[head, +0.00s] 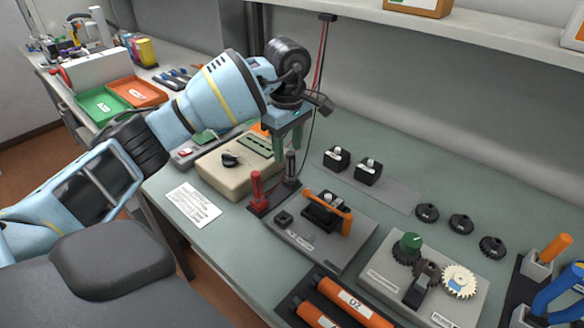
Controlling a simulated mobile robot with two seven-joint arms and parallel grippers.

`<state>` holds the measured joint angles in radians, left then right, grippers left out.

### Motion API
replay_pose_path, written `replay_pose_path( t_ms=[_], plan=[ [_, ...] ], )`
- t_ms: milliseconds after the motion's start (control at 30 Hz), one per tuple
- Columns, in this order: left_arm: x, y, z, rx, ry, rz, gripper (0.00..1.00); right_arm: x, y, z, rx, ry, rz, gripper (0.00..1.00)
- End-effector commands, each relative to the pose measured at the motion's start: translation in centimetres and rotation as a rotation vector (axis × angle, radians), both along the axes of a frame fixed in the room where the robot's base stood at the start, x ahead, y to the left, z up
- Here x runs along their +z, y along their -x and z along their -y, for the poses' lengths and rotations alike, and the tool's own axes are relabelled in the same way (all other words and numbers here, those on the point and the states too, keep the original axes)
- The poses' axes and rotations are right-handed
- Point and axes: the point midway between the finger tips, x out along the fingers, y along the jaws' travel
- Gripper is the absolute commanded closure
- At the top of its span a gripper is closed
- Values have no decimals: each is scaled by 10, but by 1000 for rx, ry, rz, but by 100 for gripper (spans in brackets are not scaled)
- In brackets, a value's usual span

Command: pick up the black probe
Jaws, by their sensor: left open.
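The black probe (291,163) stands upright in a dark holder (272,195) on the bench, beside the red probe (256,188). My left gripper (290,145) points down just above and behind the black probe's top, with its fingers apart. I cannot tell whether a finger touches the probe. Nothing shows between the fingers. My right gripper is out of view.
A beige meter (240,170) stands left of the probes. Red and black cables (321,65) hang from the shelf behind the gripper. A grey fixture with an orange clamp (325,220) lies in front right.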

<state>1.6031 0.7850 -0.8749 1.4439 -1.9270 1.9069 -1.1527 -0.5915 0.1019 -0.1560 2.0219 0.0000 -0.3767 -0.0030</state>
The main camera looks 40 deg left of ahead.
Motion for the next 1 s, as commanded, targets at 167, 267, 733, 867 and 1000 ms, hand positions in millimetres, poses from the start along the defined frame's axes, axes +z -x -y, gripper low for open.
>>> replay_pose_path(
  t_ms=[167, 267, 733, 867, 1000],
  plan=[
    [-13, 0, 1, -1, 0, 0, 55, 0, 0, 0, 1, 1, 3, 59],
    [-15, 0, 1, -1, 0, -1, 55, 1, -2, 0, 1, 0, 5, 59],
    [-64, 0, 6, -1, 0, -1, 55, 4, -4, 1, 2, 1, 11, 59],
    [-65, -1, 6, -1, 0, 0, 55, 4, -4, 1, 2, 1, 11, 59],
    [-65, -1, 6, -1, 0, 0, 61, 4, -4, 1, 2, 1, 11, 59]
  ],
)
